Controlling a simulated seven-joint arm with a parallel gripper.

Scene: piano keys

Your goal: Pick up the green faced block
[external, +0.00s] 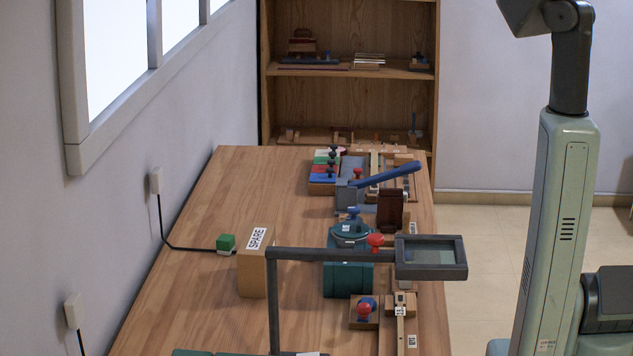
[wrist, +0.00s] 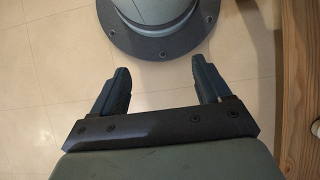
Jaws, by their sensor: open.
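A small block with green faces (external: 226,241) sits on the table's left side in the external view, with a pale strip at its base. A black cable from the wall ends at or beside it; I cannot tell if they are joined. My gripper (wrist: 165,73) shows in the wrist view, open and empty, with both dark fingers apart above the tiled floor. It is out of frame in the external view. The green faced block is not seen in the wrist view.
A wooden box marked SPARE (external: 252,270) stands close right of the block. A dark frame (external: 335,254) rises in front. A teal box (external: 347,280), a blue lever (external: 388,176) and other fixtures line the right side. The table's left and far-left surface is clear.

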